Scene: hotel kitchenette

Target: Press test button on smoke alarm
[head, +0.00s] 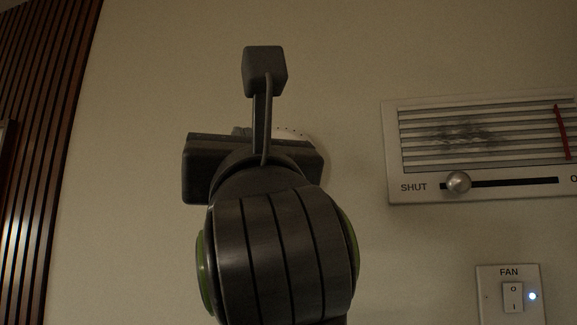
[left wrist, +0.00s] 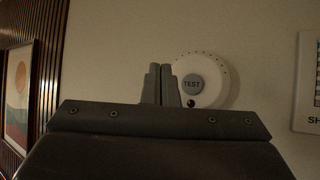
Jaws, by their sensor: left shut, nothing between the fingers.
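The smoke alarm (left wrist: 213,83) is a round white disc on the wall in the left wrist view, with small slots around its rim. Its round grey TEST button (left wrist: 192,84) faces me. In the head view only a white edge of the alarm (head: 296,133) shows behind my gripper. My left gripper (left wrist: 161,70) is shut and empty, its fingertips just left of the button and covering the alarm's left edge. It also shows from behind in the head view (head: 242,131). Whether the tips touch the alarm cannot be told. My right gripper is not in view.
A vent panel (head: 392,150) with a slider knob (head: 459,183) is on the wall to the right. Below it is a FAN switch plate (head: 512,296) with a lit light. Dark wood slats (head: 45,120) and a framed picture (left wrist: 17,95) are at left.

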